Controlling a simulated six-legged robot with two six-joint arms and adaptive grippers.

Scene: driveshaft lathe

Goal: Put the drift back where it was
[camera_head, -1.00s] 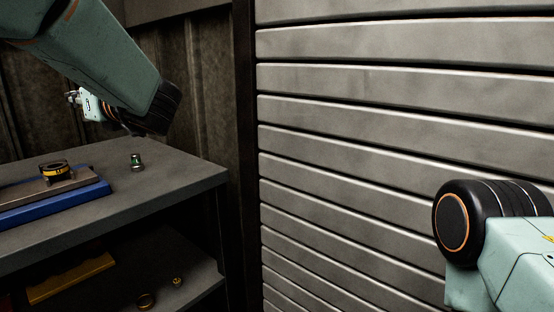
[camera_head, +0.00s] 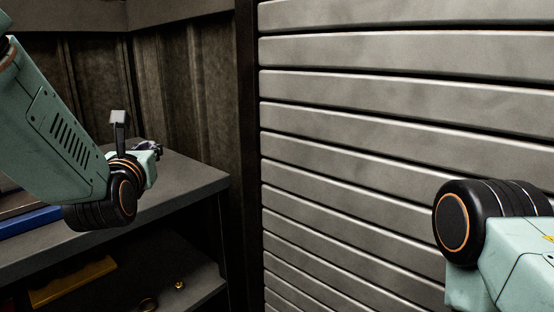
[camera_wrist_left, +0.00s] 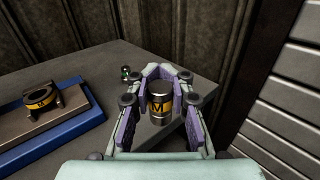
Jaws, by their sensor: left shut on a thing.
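My left gripper (camera_head: 150,150) is low over the right part of the shelf's grey top (camera_head: 192,182). In the left wrist view its purple-padded fingers (camera_wrist_left: 160,88) are shut around a short steel cylinder with a yellow band marked M, which looks like the drift (camera_wrist_left: 160,104). The drift is upright; whether its foot touches the top cannot be told. It is hidden in the head view. A brown block on a blue tray (camera_wrist_left: 88,118) lies to the left, bearing a yellow-banded ring (camera_wrist_left: 40,98). My right gripper is out of view.
A small green-tipped piece (camera_wrist_left: 125,72) stands on the top just beyond the left fingers. Corrugated walls (camera_head: 180,80) close off the back, and a slatted shutter (camera_head: 350,150) is at the right. The lower shelf holds a yellow piece (camera_head: 75,280) and small brass parts (camera_head: 179,285).

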